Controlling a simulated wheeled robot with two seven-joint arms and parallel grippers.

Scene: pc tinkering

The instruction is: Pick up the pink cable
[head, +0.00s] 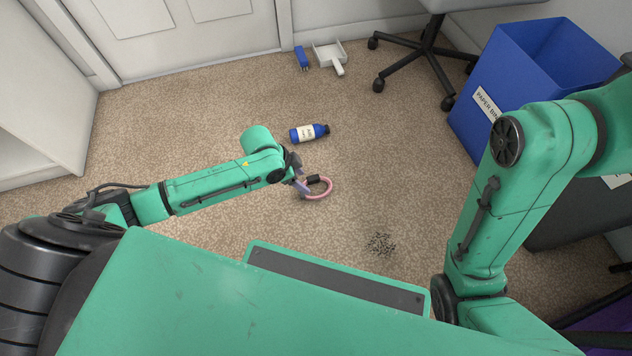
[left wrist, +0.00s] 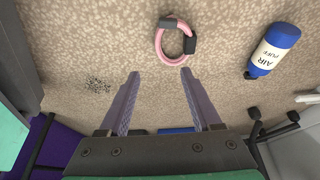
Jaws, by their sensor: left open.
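The pink cable (head: 319,193) is a closed loop with dark ends, lying on the carpet near the middle of the head view. It also shows at the top of the left wrist view (left wrist: 159,46), a little beyond the fingertips. My left gripper (head: 300,186) appears right beside the loop's left side in the head view. In the left wrist view its two fingers (left wrist: 160,75) are spread apart with nothing between them. Whether a finger touches the cable I cannot tell. My right arm comes in from the right, but its gripper is out of view.
A blue bottle (head: 309,133) lies behind the cable. A blue brush (head: 302,58) and a white dustpan (head: 329,55) lie near the door. A blue paper bin (head: 540,70) and a chair base (head: 428,55) stand right. Dark debris (head: 381,244) lies in front on otherwise open carpet.

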